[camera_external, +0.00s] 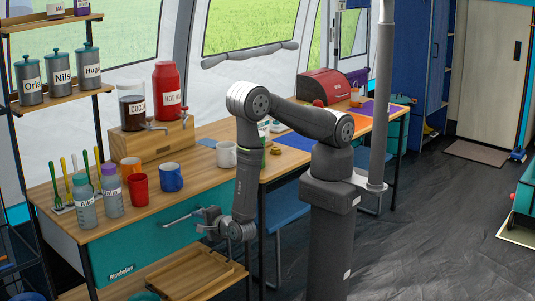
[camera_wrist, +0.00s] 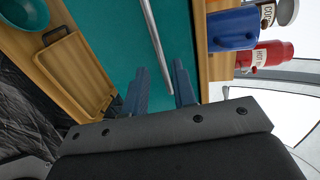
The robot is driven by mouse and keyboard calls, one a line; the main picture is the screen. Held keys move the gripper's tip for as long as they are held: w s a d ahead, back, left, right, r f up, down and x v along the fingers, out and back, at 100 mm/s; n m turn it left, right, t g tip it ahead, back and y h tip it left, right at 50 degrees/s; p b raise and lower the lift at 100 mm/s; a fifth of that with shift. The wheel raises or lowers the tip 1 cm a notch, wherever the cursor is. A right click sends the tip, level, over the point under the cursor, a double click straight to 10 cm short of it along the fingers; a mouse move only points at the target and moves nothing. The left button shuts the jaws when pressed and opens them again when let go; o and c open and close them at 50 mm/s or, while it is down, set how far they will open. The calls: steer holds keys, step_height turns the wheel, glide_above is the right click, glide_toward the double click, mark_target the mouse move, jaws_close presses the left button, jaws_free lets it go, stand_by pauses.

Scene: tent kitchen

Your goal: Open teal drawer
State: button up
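The teal drawer (camera_external: 135,248) is under the wooden counter, and its front looks flush with the frame. A thin silver bar handle (camera_external: 182,217) runs across it. My gripper (camera_external: 204,222) is in front of the drawer, by the right part of the handle. In the wrist view, my gripper (camera_wrist: 160,78) is open, with its two fingers apart. The handle (camera_wrist: 158,40) runs between the fingers, closer to the right one, over the teal drawer front (camera_wrist: 110,25). I cannot tell whether the fingers touch the handle or how deep they reach around it.
On the counter (camera_external: 200,180) stand several mugs, two bottles, and a wooden box with a red dispenser (camera_external: 170,90). A wooden tray (camera_external: 180,275) lies on the shelf below the drawer. A blue chair (camera_external: 285,215) stands right of my gripper. The floor in front is clear.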

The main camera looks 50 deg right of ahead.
mark_target(188, 217)
steer(key=x, duration=0.6)
steer(key=shift+w, duration=0.35)
steer(key=shift+c, duration=0.5)
jaws_close()
